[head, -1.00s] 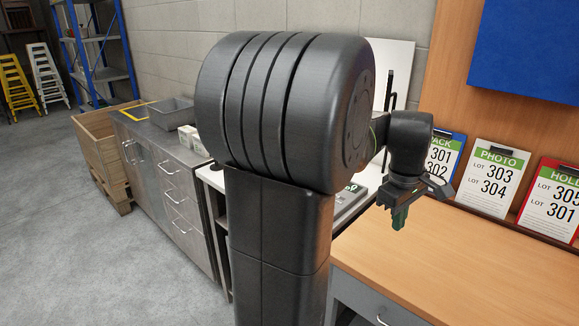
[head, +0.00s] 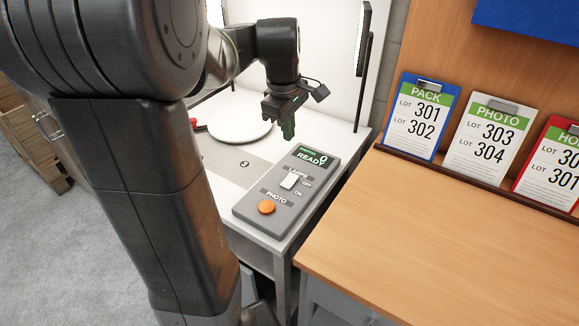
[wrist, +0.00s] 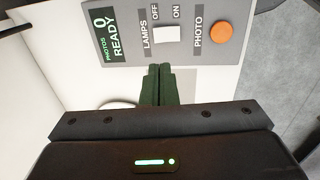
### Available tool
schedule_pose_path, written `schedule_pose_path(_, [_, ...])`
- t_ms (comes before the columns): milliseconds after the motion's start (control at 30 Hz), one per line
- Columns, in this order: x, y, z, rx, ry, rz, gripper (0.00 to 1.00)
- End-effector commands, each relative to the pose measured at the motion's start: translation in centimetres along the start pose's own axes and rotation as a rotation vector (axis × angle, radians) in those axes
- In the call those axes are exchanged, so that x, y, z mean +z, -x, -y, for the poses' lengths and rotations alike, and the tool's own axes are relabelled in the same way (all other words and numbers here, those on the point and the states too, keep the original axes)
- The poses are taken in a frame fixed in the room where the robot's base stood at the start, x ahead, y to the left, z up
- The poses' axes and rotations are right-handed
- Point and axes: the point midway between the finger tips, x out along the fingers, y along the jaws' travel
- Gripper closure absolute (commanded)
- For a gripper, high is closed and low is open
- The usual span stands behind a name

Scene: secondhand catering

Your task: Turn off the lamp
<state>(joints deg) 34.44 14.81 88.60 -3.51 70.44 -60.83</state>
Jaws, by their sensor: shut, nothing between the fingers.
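A grey control box (head: 262,218) lies on the white table. It carries a white lamps switch (head: 290,181) beside the words OFF and ON, an orange photo button (head: 266,207) and a green READY display (head: 310,157). I cannot tell which way the switch is tipped. In the wrist view the switch (wrist: 167,34) lies just beyond my fingertips, with OFF and ON beside it. My gripper (head: 288,132) is shut and empty, pointing down above the table near the display end of the box. An upright lamp panel (head: 363,38) stands at the table's back right, seen nearly edge-on.
A round white turntable (head: 234,118) with a red part at its left sits behind the box. A wooden desk (head: 440,235) stands at the right, its top clear in front. PACK (head: 423,115), PHOTO (head: 489,138) and HOLD (head: 556,170) boards lean along its back.

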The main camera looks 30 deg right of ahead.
Motion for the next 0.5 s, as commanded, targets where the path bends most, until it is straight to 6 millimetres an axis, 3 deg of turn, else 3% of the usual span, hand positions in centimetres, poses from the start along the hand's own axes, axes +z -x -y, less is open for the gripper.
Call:
schedule_pose_path(267, [0.0, -1.7, 0.0, -0.003, 0.000, 0.002, 1.00])
schedule_pose_path(500, [0.0, -6.5, 0.1, -0.005, 0.000, 0.003, 1.00])
